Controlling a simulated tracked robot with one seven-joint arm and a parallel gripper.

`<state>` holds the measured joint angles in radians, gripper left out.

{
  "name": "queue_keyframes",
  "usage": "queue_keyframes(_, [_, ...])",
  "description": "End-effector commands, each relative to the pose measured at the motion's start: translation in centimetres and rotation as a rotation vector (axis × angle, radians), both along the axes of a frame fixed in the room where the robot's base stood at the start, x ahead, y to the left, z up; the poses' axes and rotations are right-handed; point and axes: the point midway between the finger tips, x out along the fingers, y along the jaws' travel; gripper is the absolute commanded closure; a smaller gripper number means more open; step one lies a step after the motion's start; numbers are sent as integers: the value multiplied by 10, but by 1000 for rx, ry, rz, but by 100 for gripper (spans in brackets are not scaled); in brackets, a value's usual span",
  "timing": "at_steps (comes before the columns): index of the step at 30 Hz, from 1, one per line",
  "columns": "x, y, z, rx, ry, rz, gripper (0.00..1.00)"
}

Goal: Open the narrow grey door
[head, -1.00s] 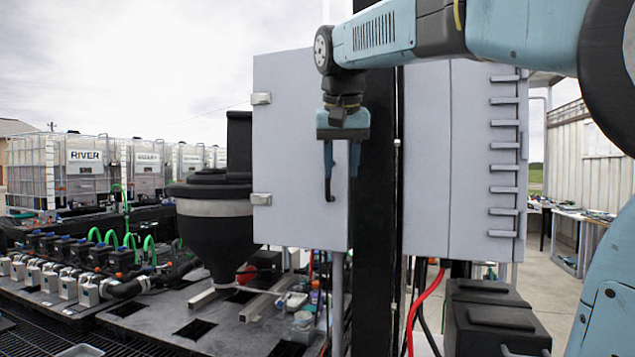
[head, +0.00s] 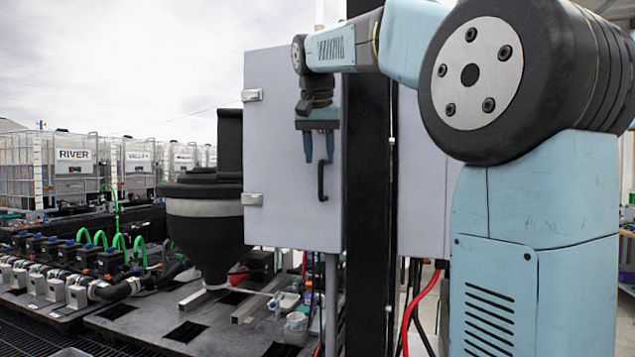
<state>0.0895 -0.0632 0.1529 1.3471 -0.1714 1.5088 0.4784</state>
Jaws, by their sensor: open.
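The narrow grey door (head: 275,160) is the front of a tall grey cabinet left of a black post. It looks shut. Two silver hinges show on its left edge, and a black upright bar handle (head: 321,181) is near its right edge. My gripper (head: 319,161) points down in front of the door, its two blue fingers apart. The fingertips are just above and beside the top of the handle in the picture. Nothing shows between the fingers. I cannot tell how far the fingers are from the door, or whether they touch the handle.
A black post (head: 368,200) stands right of the door, with another grey cabinet (head: 425,170) behind it, partly hidden by my arm. A black hopper (head: 205,225) stands close on the left. Red cables (head: 412,305) hang below the second cabinet.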

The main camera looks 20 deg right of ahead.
Motion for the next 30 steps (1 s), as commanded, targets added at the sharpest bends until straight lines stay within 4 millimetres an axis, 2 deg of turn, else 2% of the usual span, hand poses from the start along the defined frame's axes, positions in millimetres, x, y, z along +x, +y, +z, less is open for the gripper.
queue_keyframes(6, [13,-7,-35,-1,2,-2,60])
queue_keyframes(12, [22,-11,-58,0,0,-1,60])
queue_keyframes(18, [25,-12,-68,0,-1,-1,60])
queue_keyframes(26, [26,-13,-69,0,-1,-1,60])
queue_keyframes(30, [26,-13,-68,0,-1,-1,71])
